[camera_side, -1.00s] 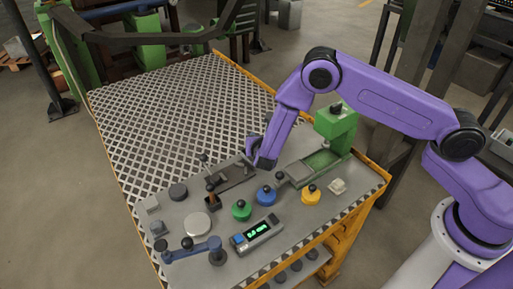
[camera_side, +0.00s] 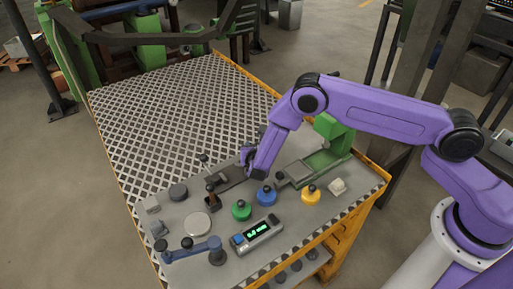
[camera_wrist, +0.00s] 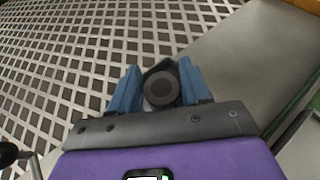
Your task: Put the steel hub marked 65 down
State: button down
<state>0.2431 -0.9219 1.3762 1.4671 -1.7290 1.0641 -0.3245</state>
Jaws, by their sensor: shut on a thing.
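My gripper (camera_side: 247,159) is over the back of the grey worktop, near the edge of the perforated plate. In the wrist view my gripper (camera_wrist: 159,88) has its two blue fingers closed on a round dark grey hub (camera_wrist: 161,89) with a darker centre. No number can be read on the hub. In the side view the hub is mostly hidden by my gripper and cannot be made out clearly. I cannot tell whether it touches the surface below.
Green (camera_side: 241,210), blue (camera_side: 266,196) and yellow (camera_side: 310,195) knobbed pieces stand in front of my gripper. A digital readout (camera_side: 257,234) lies nearer. A green machine (camera_side: 333,135) stands right. The perforated plate (camera_side: 180,110) is clear.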

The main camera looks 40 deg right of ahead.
jog(key=shift+s+d+f, duration=0.15)
jog(key=shift+s+f, duration=0.05)
jog(key=shift+f, duration=0.7)
jog(key=c, duration=0.5)
grip_release()
jog(key=shift+d, duration=0.1)
jog(key=shift+r, duration=0.3)
jog(key=v, duration=1.2)
jog(key=shift+w+a+r, duration=0.2)
jog(key=shift+a+r, duration=0.1)
jog(key=shift+r, duration=0.2)
jog(key=s+d+r+m+g, duration=0.3)
jog(key=s+r+m, duration=0.2)
jog(key=r, duration=0.3)
jog(key=s+d+r+m+g+y, duration=0.2)
jog(key=s+d+r+m, duration=0.1)
jog(key=s, duration=0.6)
jog(key=s+d+r+m+g+y, duration=0.3)
jog(key=s+r+m, duration=0.1)
jog(key=s, duration=0.5)
jog(key=s+d+r+m+g+y, duration=0.2)
jog(key=s+d+r+m, duration=0.1)
jog(key=s, duration=0.7)
notch_tip(320, 180, up, 3)
jog(key=shift+s+d+f+m+g, duration=0.15)
jog(key=shift+m+g, duration=0.25)
jog(key=shift+m, duration=0.4)
